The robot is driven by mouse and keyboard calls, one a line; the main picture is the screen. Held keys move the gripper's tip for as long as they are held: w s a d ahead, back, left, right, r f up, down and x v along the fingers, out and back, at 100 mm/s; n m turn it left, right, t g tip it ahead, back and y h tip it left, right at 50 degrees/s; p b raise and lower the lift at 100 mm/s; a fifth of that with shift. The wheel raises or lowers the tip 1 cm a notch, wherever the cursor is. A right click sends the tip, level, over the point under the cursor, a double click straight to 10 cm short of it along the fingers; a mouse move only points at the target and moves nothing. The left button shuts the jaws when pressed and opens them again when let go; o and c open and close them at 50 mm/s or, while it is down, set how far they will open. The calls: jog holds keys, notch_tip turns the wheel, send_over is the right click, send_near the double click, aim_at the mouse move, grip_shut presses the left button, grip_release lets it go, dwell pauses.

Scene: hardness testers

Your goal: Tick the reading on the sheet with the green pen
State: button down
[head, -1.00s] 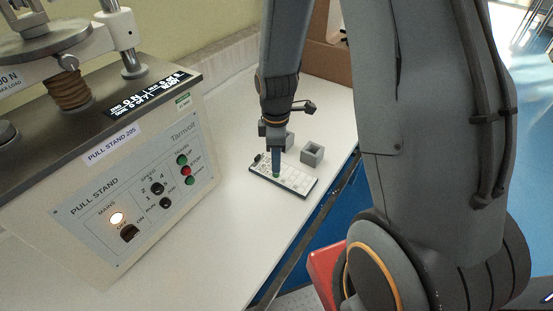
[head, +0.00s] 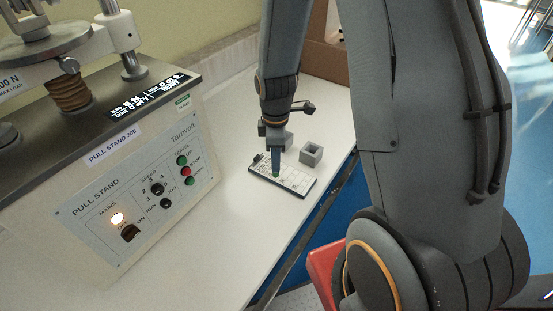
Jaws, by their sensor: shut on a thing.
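The sheet (head: 293,181) lies on a dark-edged board on the white table, with printed boxes too small to read. My gripper (head: 274,146) points down over the sheet's left part. It is shut on the pen (head: 276,164), which is upright, dark, with a green lower end. The pen's tip is at or just above the sheet; I cannot tell whether it touches. No mark can be made out at this size. The pull stand's display (head: 148,96) is lit, its digits too small to read surely.
The pull stand (head: 140,190) fills the left, with a lit mains lamp and coloured buttons. A small grey square holder (head: 311,154) stands just behind the sheet. A cardboard box (head: 326,58) is at the back. The white table (head: 225,235) is clear in front of the sheet.

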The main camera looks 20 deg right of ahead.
jog(key=shift+w+p, duration=0.4)
jog(key=shift+p, duration=0.05)
dwell(1.0)
jog(key=shift+r+p, duration=2.45)
jog(key=shift+r, duration=0.55)
